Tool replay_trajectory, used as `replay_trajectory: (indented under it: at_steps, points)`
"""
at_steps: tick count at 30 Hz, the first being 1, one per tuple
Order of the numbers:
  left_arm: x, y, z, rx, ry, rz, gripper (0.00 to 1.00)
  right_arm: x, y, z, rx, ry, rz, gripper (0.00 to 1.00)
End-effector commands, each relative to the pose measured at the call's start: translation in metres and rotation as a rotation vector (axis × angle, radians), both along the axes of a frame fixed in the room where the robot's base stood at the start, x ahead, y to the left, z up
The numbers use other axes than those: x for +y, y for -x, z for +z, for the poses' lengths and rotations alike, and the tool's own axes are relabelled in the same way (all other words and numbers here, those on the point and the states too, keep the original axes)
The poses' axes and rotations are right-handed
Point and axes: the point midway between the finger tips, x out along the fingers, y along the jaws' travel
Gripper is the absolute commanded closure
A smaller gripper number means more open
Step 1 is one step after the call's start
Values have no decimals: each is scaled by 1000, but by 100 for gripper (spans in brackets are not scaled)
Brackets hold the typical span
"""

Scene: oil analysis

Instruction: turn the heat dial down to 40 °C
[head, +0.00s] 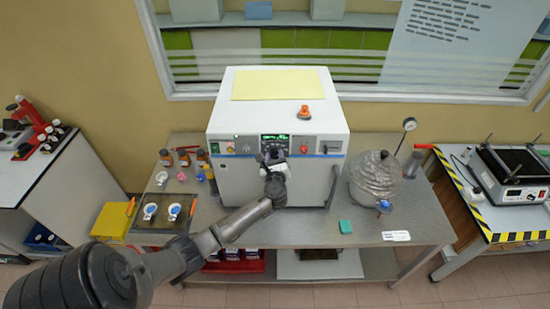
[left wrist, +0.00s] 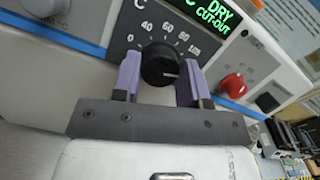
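The heat dial (left wrist: 160,65) is a round black knob on the front panel of the white oven-like unit (head: 310,177). In the left wrist view, its scale (left wrist: 167,25) runs from 0 to 105. The pale pointer line lies toward the right, near or just past the 105 end. My left gripper (left wrist: 160,75) has one purple finger on each side of the knob. Whether both touch it or leave a thin gap is unclear. In the head view, my left gripper (head: 272,165) is at the panel and hides the dial. My right gripper is not in view.
A green display (left wrist: 215,15) reads "DRY CUT-OUT". A red knob (left wrist: 233,86) sits right of the dial. A glass vessel (head: 375,180) stands right of the unit, small bottles (head: 184,158) and a tray (head: 150,225) left. A green block (head: 345,226) lies on the bench front.

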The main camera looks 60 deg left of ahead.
Motion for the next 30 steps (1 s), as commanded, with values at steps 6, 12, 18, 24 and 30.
replay_trajectory:
  at_steps: [6, 12, 18, 24, 30]
  points:
    - [0, 0, 0, 0, 0, 0, 84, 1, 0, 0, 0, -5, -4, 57]
    - [-1, 0, -1, -14, 9, 3, 84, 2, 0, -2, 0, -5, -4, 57]
    - [-1, -1, -2, -87, 53, 21, 84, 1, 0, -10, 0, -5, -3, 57]
    - [-1, -1, -3, -227, 137, 56, 84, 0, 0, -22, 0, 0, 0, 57]
    - [-1, -1, -3, -388, 235, 96, 84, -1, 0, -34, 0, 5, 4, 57]
